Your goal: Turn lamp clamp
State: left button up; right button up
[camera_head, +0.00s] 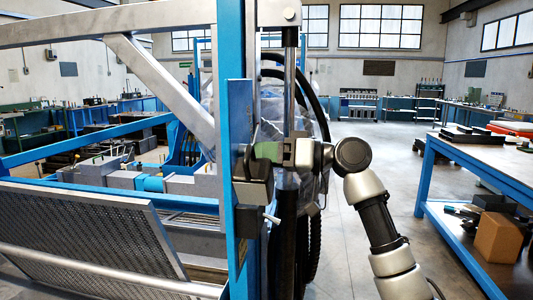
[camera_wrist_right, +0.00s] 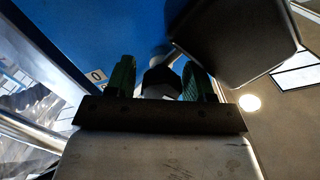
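A dark box-like fixture (camera_head: 252,190), perhaps the lamp, is mounted on the blue upright (camera_head: 236,120). A small light lever (camera_head: 271,217) sticks out below it. My right gripper (camera_head: 266,151) reaches in from the right, with its green fingers beside the upright, just above the fixture. In the right wrist view the two green fingers (camera_wrist_right: 160,88) stand apart around a small dark knob (camera_wrist_right: 161,76), perhaps the clamp's. A gap shows on the knob's left; contact on its right is unclear. A dark housing (camera_wrist_right: 240,35) fills the upper right there. My left gripper is out of view.
A sloping perforated panel (camera_head: 85,235) and grey frame beams (camera_head: 165,88) stand to the left. Dark hoses (camera_head: 312,110) hang behind my right gripper. A blue workbench (camera_head: 470,165) with a cardboard box (camera_head: 497,237) is at the right. Open floor lies between.

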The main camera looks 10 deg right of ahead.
jog(key=shift+d+r, duration=0.1)
jog(key=shift+r, duration=0.05)
jog(key=b+v, duration=0.2)
jog(key=v, duration=0.8)
jog(key=shift+d, duration=0.35)
jog(key=shift+s, duration=0.1)
